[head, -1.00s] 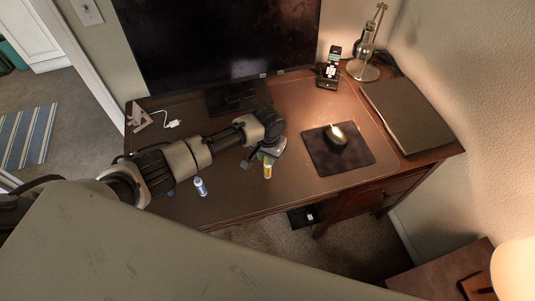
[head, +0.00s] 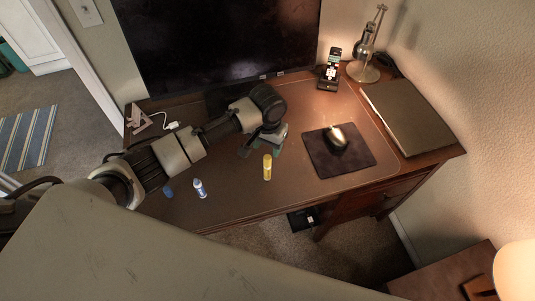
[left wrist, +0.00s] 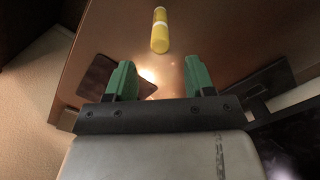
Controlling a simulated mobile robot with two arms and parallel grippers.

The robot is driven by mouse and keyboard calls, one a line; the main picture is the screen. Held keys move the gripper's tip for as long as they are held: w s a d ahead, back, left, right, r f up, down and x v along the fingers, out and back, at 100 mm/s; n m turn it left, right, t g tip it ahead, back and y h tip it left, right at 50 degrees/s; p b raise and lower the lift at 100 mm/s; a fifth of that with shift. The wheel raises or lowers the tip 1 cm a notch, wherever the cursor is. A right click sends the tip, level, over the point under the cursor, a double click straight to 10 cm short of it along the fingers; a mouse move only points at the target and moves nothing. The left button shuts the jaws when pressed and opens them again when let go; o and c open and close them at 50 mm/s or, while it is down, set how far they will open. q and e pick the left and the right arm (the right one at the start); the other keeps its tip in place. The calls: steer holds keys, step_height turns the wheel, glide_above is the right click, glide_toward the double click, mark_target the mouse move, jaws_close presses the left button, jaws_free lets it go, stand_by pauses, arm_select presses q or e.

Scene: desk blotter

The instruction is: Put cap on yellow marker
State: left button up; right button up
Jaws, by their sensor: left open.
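The yellow marker (head: 267,168) stands upright on the desk, right of the blue marker. In the left wrist view the yellow marker (left wrist: 160,31) shows yellow at both ends with a pale band between, so a yellow cap appears to sit on it. My left gripper (head: 265,144) is just behind the yellow marker, toward the monitor. In the left wrist view its green fingers (left wrist: 160,72) are apart with nothing between them, and the marker is beyond them. My right gripper is not in view.
A blue and white marker (head: 200,188) stands left of the yellow one, with a small blue piece (head: 168,191) beside it. A mouse (head: 336,137) lies on a dark pad (head: 355,160) to the right. The monitor (head: 220,45) stands behind my arm.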

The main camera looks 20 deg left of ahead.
mark_target(268, 157)
arm_select(q)
steer(key=shift+r, duration=2.1)
